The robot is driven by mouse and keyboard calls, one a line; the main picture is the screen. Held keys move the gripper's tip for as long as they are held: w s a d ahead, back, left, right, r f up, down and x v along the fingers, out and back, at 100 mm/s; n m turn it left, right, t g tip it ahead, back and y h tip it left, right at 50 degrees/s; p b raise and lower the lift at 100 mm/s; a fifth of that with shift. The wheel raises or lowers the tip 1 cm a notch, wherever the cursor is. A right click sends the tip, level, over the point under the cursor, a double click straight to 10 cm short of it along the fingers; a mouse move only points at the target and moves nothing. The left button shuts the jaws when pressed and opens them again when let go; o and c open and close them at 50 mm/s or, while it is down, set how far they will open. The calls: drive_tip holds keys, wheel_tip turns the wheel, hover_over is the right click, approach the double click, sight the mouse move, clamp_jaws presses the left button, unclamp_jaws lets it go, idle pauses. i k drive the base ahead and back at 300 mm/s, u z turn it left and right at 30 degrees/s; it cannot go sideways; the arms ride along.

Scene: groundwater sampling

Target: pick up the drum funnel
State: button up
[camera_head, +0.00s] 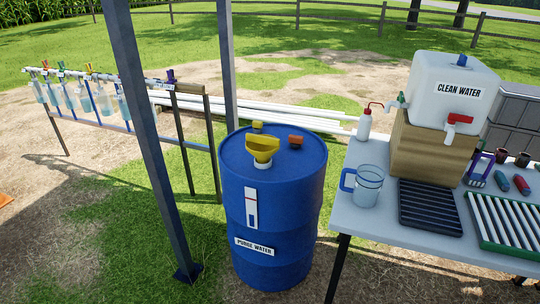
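The drum funnel (262,149) is yellow, with a wide mouth and a narrower lower part.
A grey post (150,130) stands left of the drum. A table (350,215) on the right holds the clean water tank (453,88), a clear jug (367,186) and dark racks. A rail with hanging bottles (100,100) is at left. White pipes (290,117) lie behind the drum.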

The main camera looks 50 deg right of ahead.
sight(262, 146)
drive_tip(key=u, duration=0.1)
drive_tip(key=i, duration=0.9)
